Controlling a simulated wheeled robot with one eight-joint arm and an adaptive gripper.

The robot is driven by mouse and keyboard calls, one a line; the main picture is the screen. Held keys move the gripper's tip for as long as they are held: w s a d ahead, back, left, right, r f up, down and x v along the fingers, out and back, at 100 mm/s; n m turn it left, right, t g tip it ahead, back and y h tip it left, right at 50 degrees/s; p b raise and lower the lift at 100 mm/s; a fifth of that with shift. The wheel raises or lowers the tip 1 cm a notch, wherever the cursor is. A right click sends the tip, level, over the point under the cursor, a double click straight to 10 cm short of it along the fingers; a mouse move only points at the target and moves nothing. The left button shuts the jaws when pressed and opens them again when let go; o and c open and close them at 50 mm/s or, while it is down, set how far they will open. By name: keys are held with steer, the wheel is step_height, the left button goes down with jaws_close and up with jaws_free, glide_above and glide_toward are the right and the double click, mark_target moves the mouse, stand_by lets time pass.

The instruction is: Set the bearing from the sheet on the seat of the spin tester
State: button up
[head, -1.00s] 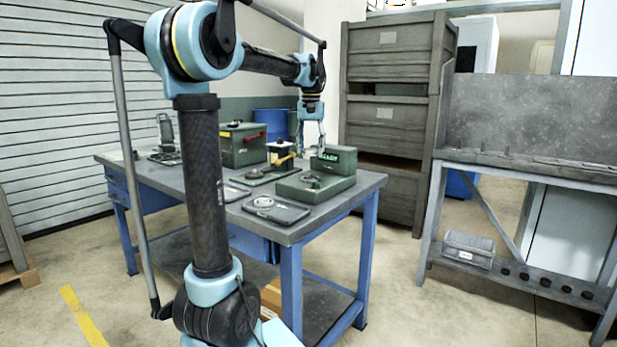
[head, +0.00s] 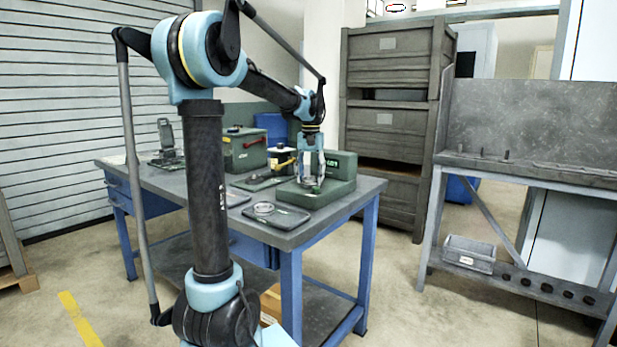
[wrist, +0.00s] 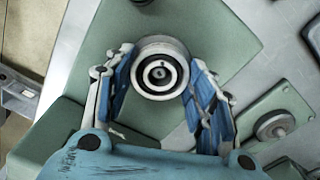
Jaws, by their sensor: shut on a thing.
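My gripper (head: 311,184) is lowered over the low green block of the spin tester (head: 339,187), near the front right of the bench. In the wrist view its two blue-padded fingers (wrist: 162,72) are shut on the round metal bearing (wrist: 160,50), one on each side. The bearing shows as a pale outer ring around dark and light inner rings, at the seat on the tester's green top (wrist: 100,45). The seat under the bearing is hidden, so I cannot tell whether the bearing rests fully on it.
A dark tray (head: 291,219) with a pale ring (head: 263,208) lies in front of the tester. A grey rack (head: 530,170) stands at right, with open floor between.

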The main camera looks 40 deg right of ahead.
steer(key=shift+f, duration=0.1)
steer(key=o, duration=1.2)
step_height(320, 180, up, 12)
steer(key=a+f+n, duration=0.1)
steer(key=a+f, duration=0.2)
steer(key=a, duration=0.6)
steer(key=a+f+n, duration=0.2)
steer(key=a+f, duration=0.2)
steer(key=a, duration=0.6)
steer(key=w+a+f+n, duration=0.1)
steer(key=a+f, duration=0.3)
steer(key=a, duration=0.6)
steer(key=shift+f+n+t, duration=0.25)
steer(key=shift+n+t, duration=0.15)
steer(key=shift+n, duration=0.2)
steer(key=s+a+f+n, duration=0.1)
steer(key=s+a+f, duration=0.3)
steer(key=a+f, duration=0.2)
steer(key=s+a+f+n+t, duration=0.1)
steer(key=s+a+f, duration=0.3)
steer(key=f, duration=0.4)
steer(key=s+a+f+n, duration=0.3)
steer(key=s+a+f, duration=0.2)
steer(key=a+f, duration=0.2)
steer(key=shift+a, duration=0.3)
